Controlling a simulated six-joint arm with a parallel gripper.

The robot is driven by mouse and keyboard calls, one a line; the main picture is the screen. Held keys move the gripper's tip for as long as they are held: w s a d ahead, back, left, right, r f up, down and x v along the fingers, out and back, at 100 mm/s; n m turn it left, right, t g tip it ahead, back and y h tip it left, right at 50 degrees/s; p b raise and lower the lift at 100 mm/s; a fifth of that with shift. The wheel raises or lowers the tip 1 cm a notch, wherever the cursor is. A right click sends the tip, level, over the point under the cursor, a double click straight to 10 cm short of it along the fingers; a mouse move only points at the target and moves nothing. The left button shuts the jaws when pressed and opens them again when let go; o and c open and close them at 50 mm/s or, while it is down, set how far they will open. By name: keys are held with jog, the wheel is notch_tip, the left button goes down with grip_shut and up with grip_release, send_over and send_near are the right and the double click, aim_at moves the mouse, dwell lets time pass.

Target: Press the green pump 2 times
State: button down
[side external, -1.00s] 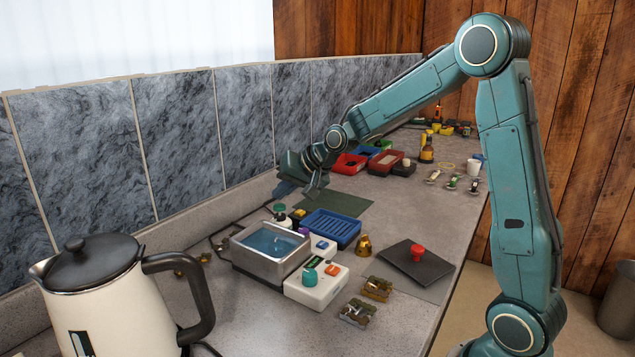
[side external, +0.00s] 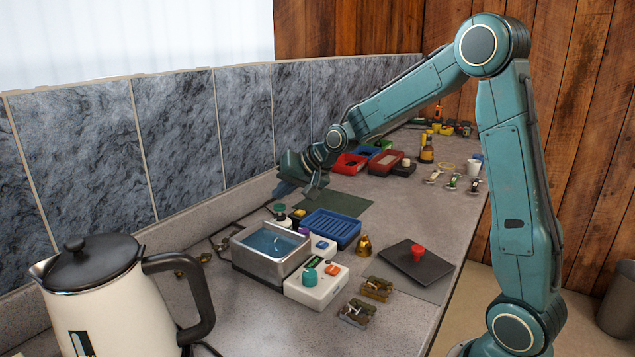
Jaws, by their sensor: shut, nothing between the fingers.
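A small bottle with a green top (side external: 280,208), which looks like the green pump, stands upright behind the metal basin, towards the tiled wall. Its lower part is partly hidden by the basin. My gripper (side external: 296,190) is shut and empty. It hangs above the counter, a little above and beyond the green top in the picture, and appears apart from it. The exact gap cannot be told from this view.
The metal basin (side external: 245,262) holds blue liquid. A blue tray (side external: 331,238), a white box with a green knob (side external: 316,294), a brass bell (side external: 363,246) and a dark board with a red knob (side external: 435,270) stand nearby. A kettle (side external: 105,300) stands at front left.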

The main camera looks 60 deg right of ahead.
aim_at(283, 206)
jog(key=shift+f, duration=0.2)
jog(key=shift+f, duration=0.25)
jog(key=shift+f, duration=0.55)
dwell(1.1)
jog(key=shift+r, duration=1)
jog(key=shift+r, duration=0.15)
jog(key=shift+r, duration=2.85)
dwell(0.6)
